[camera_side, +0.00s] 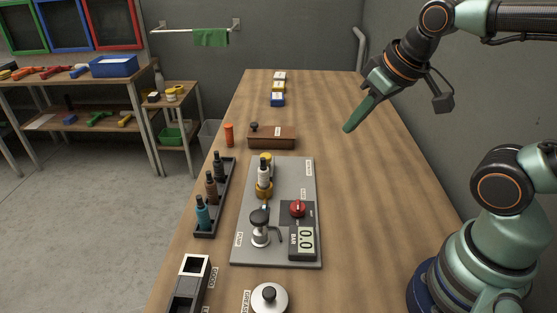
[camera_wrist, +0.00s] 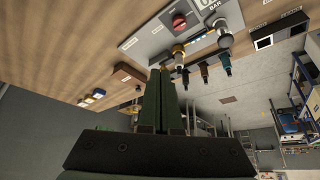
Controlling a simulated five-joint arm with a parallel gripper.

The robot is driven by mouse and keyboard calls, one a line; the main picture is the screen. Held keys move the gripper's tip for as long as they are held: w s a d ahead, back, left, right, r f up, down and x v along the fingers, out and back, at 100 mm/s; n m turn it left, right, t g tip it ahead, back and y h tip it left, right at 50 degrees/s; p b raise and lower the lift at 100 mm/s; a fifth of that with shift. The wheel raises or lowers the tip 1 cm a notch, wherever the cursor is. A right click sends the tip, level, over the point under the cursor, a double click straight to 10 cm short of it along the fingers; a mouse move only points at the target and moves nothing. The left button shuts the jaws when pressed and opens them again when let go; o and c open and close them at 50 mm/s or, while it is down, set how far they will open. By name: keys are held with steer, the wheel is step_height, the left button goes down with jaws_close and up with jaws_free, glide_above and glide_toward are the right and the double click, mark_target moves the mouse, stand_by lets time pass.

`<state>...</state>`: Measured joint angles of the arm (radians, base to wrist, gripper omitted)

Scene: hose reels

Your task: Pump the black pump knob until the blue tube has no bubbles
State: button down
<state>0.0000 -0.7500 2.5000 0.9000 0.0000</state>
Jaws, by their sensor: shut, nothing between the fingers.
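The black pump knob (camera_side: 259,215) tops a silver pump on the grey plate (camera_side: 276,168) on the table. A gauge marked BAR (camera_side: 302,241) reads 0.0 beside the pump. My gripper (camera_side: 348,129) is shut and empty, in the air above the table, well behind and right of the pump. Its green fingers (camera_wrist: 160,76) stand together in the wrist view, where the pump (camera_wrist: 225,38) is at the upper right.
Left is a black rack of several bottles (camera_side: 211,188). A wooden box (camera_side: 272,137) stands behind, a silver lidded pot (camera_side: 269,299) in front. The table's right side is clear.

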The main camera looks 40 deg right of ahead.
steer(key=m+t+y, duration=0.1)
steer(key=m+y, duration=0.2)
steer(key=m, duration=0.2)
glide_above(262, 217)
step_height(262, 217, down, 6)
steer(key=r, duration=0.1)
steer(key=shift+a+f, duration=0.1)
steer(key=shift+f, duration=0.15)
steer(key=shift+f, duration=4.45)
steer(key=shift+f, duration=0.1)
steer(key=shift+f, duration=0.3)
